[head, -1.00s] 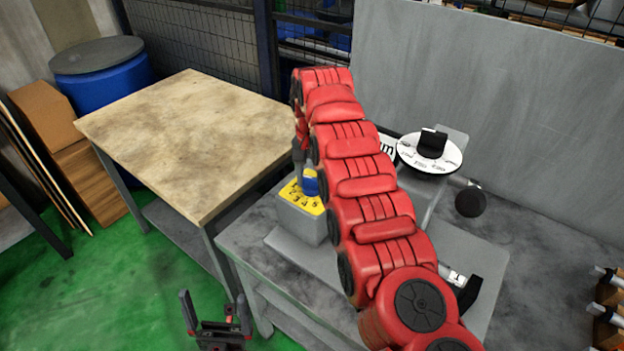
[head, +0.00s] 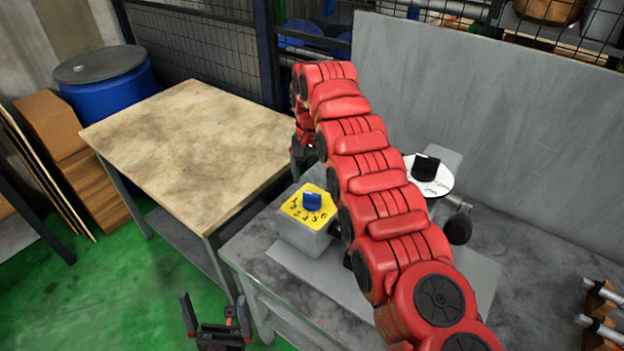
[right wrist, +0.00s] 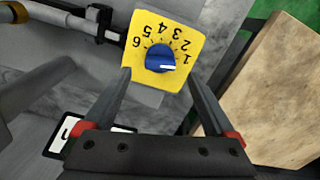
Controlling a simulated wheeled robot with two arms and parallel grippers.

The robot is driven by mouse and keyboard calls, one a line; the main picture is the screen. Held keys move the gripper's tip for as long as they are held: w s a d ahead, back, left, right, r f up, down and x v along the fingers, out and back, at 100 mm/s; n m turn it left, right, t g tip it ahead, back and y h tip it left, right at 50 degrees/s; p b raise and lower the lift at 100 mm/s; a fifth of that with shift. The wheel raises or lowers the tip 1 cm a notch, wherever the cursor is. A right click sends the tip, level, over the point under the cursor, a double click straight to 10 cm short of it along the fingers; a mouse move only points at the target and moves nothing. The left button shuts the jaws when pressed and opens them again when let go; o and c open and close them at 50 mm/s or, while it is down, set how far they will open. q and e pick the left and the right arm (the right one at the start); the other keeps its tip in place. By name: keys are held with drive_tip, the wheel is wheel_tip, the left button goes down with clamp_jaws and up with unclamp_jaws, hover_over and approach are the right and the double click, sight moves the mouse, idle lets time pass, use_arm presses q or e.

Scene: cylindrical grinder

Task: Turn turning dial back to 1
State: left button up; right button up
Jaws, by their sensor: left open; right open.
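The turning dial is a blue knob (head: 312,202) on a yellow numbered plate (head: 296,213), atop a grey box on the grey table. In the right wrist view the blue knob (right wrist: 159,58) has a white mark at its right side, pointing close to the 1, slightly below it. My right gripper (right wrist: 158,76) is open and empty there, its fingers apart and the knob seen between and beyond the tips. In the head view my right gripper (head: 303,155) is above and behind the knob, clear of it. My left gripper (head: 216,310) is open and empty at the bottom, over the floor.
A white disc with a black knob (head: 425,169) is on the machine behind my right arm, which hides part of the machine. A wooden-topped table (head: 190,140) stands to the left. A grey panel (head: 490,110) rises behind.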

sight(312, 194)
wheel_tip(312, 194, up, 11)
drive_tip(key=p, duration=0.9)
drive_tip(key=shift+r+p, duration=0.15)
drive_tip(key=shift+p, duration=0.2)
drive_tip(key=shift+r, duration=0.1)
